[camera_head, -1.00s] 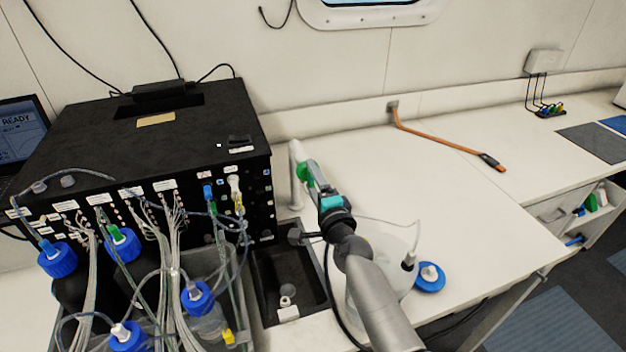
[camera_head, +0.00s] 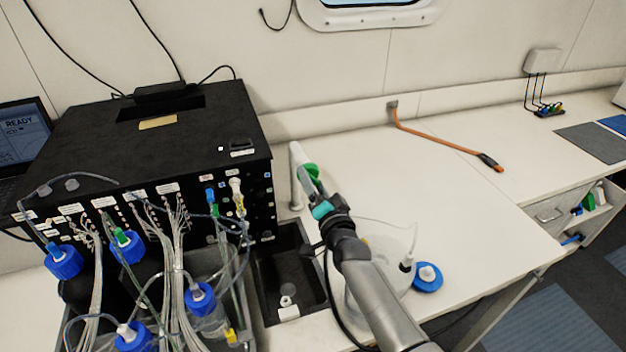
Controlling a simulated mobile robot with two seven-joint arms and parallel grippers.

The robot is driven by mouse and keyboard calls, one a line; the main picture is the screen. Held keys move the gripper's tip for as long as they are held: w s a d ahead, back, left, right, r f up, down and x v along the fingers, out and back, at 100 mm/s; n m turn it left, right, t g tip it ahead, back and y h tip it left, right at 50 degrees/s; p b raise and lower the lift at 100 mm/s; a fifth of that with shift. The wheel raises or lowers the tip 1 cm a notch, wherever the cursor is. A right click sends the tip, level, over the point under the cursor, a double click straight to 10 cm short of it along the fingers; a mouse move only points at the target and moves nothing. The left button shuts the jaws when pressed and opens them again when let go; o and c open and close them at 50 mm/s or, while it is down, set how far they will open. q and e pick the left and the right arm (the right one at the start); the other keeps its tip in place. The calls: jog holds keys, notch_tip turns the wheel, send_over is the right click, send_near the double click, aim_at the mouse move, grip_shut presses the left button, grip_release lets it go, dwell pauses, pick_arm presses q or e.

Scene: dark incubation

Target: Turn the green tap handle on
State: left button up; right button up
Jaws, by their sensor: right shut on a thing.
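The green tap handle (camera_head: 312,171) shows at the side of a white upright tap (camera_head: 296,158) behind the small black sink (camera_head: 287,262). My right gripper (camera_head: 308,184) is at the handle, its fingers partly hidden by its own wrist and arm. It is shut on the handle; part of the green shows just beyond and to the right of the fingers. The tap's lower part stands at the sink's back edge. My left gripper is not in view.
A black instrument box (camera_head: 150,150) with tubes and blue-capped bottles (camera_head: 200,298) stands close on the left. A clear round vessel (camera_head: 395,262) stands under my right arm, with a blue cap (camera_head: 428,278) beside it.

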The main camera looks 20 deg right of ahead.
jog(key=shift+n, duration=0.6)
jog(key=o, duration=1.4)
jog(key=shift+s, duration=0.1)
jog(key=s, duration=1.5)
jog(key=shift+d, duration=0.25)
